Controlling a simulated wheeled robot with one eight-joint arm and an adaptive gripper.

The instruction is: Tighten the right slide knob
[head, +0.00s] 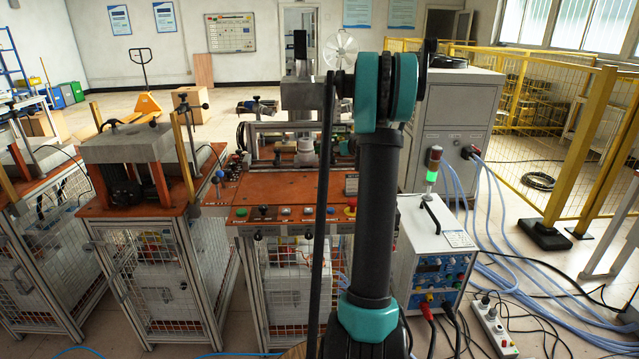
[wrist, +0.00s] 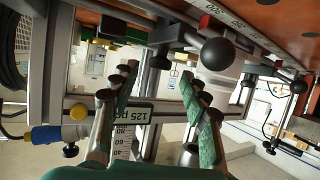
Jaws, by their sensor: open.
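In the wrist view my gripper (wrist: 156,76) is open, with two green fingers apart and no object held between them. A large black ball knob (wrist: 217,53) on a metal rod is up and right of the fingertips, apart from them. A smaller dark knob (wrist: 160,62) shows beyond the gap between the fingers. A brass-coloured knob (wrist: 79,111) and a dark knob (wrist: 70,150) are left of the left finger. I cannot tell which is the right slide knob. In the head view the arm hides my gripper and part of the orange-topped heater bench (head: 275,188).
A plate marked 125 (wrist: 147,115) and a scale (wrist: 121,142) lie across the frame behind the fingers. Metal rails surround the fingers closely. A control box (head: 435,255) with cables stands right of the bench. A second orange bench (head: 150,210) stands left.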

